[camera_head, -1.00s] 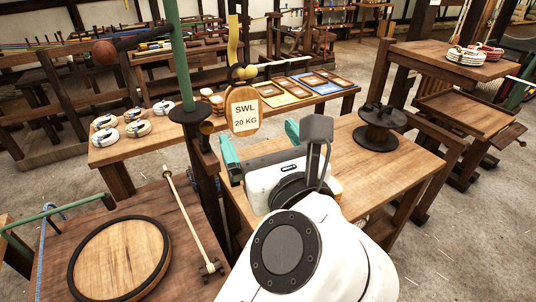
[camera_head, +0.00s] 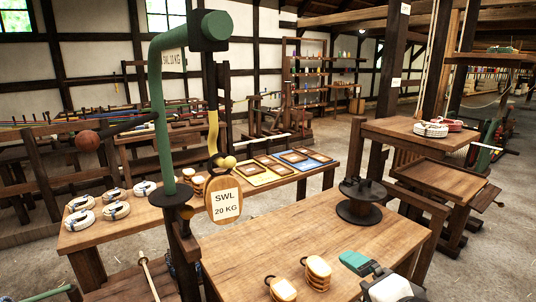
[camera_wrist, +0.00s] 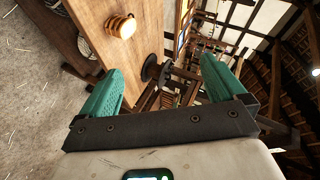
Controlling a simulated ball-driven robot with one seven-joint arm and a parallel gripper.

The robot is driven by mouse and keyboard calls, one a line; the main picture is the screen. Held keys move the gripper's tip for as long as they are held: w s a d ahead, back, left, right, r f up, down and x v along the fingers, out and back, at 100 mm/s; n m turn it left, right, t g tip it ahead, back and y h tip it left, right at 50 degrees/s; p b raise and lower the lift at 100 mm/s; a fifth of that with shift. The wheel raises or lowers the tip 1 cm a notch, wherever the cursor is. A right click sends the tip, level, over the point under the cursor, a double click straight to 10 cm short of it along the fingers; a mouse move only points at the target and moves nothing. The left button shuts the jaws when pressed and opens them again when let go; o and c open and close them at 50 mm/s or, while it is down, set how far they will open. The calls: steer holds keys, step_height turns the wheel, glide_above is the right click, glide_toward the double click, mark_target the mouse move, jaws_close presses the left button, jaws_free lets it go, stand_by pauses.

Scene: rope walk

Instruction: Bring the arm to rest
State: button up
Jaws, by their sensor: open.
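My gripper (camera_head: 357,263) shows at the lower right of the head view, partly cut off by the bottom edge. One teal finger is seen there, beside the front right part of the wooden table (camera_head: 320,235). In the wrist view my gripper (camera_wrist: 160,75) has its two teal fingers wide apart, with nothing held between them. Most of my arm is outside the head view.
A green post (camera_head: 163,120) with a hanging SWL tag (camera_head: 224,200) rises at left.

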steer(key=s+d+f+n+g+h, duration=0.1)
steer(key=s+d+f+n+g, duration=0.2)
steer(key=s+d+f, duration=0.45)
steer(key=s+d+f+n+g+h, duration=0.2)
steer(key=s+d+f+n+g, duration=0.15)
steer(key=f, duration=0.65)
steer(key=s+f+n+g, duration=0.2)
steer(key=s+f, duration=0.4)
steer(key=s, duration=0.3)
steer(key=s+f+n+g, duration=0.3)
steer(key=s+f, duration=0.3)
steer(key=s, duration=0.3)
steer(key=shift+s+d+f, duration=0.15)
steer(key=shift+s+f, duration=0.15)
